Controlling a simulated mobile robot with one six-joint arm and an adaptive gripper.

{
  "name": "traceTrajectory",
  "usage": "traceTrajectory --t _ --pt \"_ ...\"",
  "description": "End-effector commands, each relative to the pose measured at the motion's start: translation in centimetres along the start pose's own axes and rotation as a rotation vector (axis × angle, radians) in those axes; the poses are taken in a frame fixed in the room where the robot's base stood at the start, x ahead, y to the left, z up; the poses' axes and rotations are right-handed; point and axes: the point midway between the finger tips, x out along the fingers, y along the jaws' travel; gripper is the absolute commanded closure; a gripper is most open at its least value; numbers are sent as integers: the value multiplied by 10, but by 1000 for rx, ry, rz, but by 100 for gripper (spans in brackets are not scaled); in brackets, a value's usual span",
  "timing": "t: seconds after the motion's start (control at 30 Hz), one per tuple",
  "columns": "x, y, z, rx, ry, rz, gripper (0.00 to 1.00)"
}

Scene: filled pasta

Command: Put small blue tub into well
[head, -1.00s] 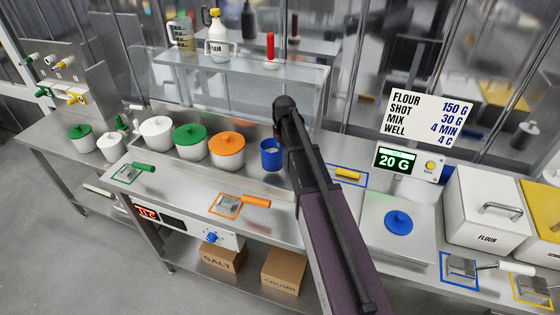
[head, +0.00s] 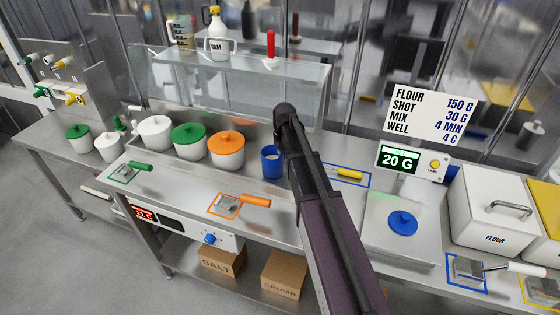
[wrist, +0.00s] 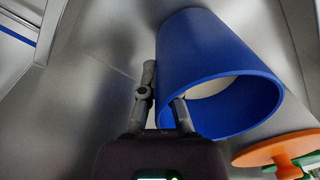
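The small blue tub (head: 271,163) is upright at the back of the counter, right of the orange-lidded pot, with pale contents inside. It fills much of the wrist view (wrist: 215,50), its open mouth towards the lower right. My gripper (wrist: 164,84) is at its rim, one finger outside the wall and the other at the rim's inner side. It appears shut on the wall. In the head view my arm hides the gripper. I cannot tell whether the tub's base touches the surface or make out a separate well opening under it.
Orange-lidded (head: 226,150) and green-lidded (head: 188,142) pots stand close on the left. A glass guard (head: 240,85) rises behind. A blue lid (head: 403,223) lies on the scale, which reads 20 G. A yellow-handled tool (head: 348,173) lies right of my arm.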

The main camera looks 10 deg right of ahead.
Motion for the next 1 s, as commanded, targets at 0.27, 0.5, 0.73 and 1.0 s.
traceTrajectory --t 0.27,0.5,0.73,1.0 --pt "0 0 0 1 0 0 100" --pt "2 1 0 1 0 0 73" --pt "2 1 0 1 0 0 57" --pt "1 1 0 2 0 0 57"
